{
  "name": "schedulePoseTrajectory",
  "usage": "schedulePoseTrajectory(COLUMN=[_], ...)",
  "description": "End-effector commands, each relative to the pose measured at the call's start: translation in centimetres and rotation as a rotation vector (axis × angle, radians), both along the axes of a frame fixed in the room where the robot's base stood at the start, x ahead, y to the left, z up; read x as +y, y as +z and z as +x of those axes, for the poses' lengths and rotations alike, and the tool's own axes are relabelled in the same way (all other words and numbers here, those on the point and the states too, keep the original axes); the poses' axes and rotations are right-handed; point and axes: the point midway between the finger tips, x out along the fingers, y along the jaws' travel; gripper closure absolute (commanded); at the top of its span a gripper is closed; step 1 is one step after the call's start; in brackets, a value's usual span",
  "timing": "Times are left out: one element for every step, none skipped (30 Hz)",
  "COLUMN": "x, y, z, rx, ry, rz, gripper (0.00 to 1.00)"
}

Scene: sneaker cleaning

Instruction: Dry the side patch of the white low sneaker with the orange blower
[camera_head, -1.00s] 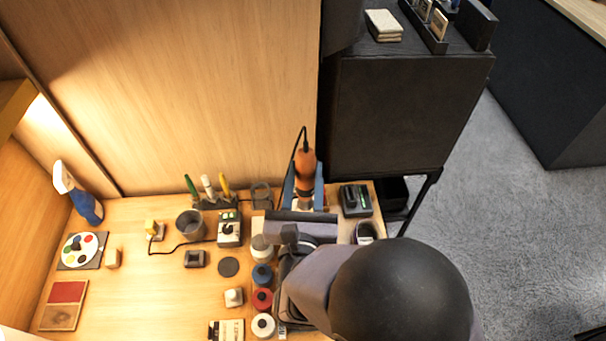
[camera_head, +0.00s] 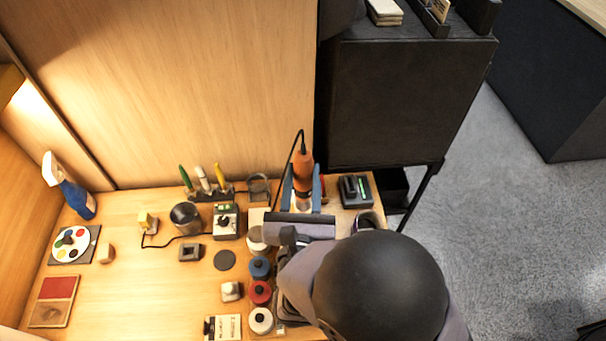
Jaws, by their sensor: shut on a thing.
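The orange blower (camera_head: 303,171) stands upright, dark cord rising from its top, near the back edge of the bench. Blue parts (camera_head: 317,190) flank its lower end; I cannot tell whether they belong to a stand. My gripper (camera_head: 302,200) is at the blower's lower end and shut on it, its fingers mostly hidden by my wrist. I cannot make out the white low sneaker; my arm covers the front right of the bench.
A black device (camera_head: 355,191) stands close right of the blower, and a glass (camera_head: 258,187) close left. Pots with red (camera_head: 260,291) and blue (camera_head: 260,267) tops line my arm's left. A blue spray bottle (camera_head: 75,197) stands far left. The dark cabinet (camera_head: 400,105) rises behind right.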

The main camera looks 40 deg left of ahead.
Motion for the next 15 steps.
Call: schedulePoseTrajectory(x=[0.04, 0.04, 0.03, 0.04, 0.03, 0.04, 0.05, 0.07, 0.1, 0.14, 0.18, 0.25, 0.31, 0.38, 0.48], y=[0.16, 0.17, 0.17, 0.17, 0.17, 0.18, 0.18, 0.17, 0.17, 0.17, 0.17, 0.18, 0.18, 0.18, 0.18], z=[0.0, 0.0, 0.0, 0.0, 0.01, 0.02, 0.02, 0.05, 0.09, 0.12, 0.16, 0.23, 0.28, 0.34, 0.43], rx=[-0.002, -0.002, -0.002, -0.002, -0.002, -0.002, -0.003, -0.003, -0.002, -0.002, -0.002, -0.002, -0.002, -0.002, -0.002], ry=[0.0, 0.0, 0.0, 0.0, 0.0, 0.0, 0.0, 0.0, 0.0, 0.0, -0.001, -0.001, -0.001, -0.001, -0.001], rz=[0.003, 0.003, 0.003, 0.003, 0.003, 0.003, 0.003, 0.003, 0.004, 0.004, 0.004, 0.004, 0.004, 0.004, 0.004], gripper=[1.0, 1.0, 1.0, 1.0, 1.0, 1.0, 1.0, 1.0, 1.0, 1.0, 1.0, 1.0, 1.0, 1.0, 1.0])
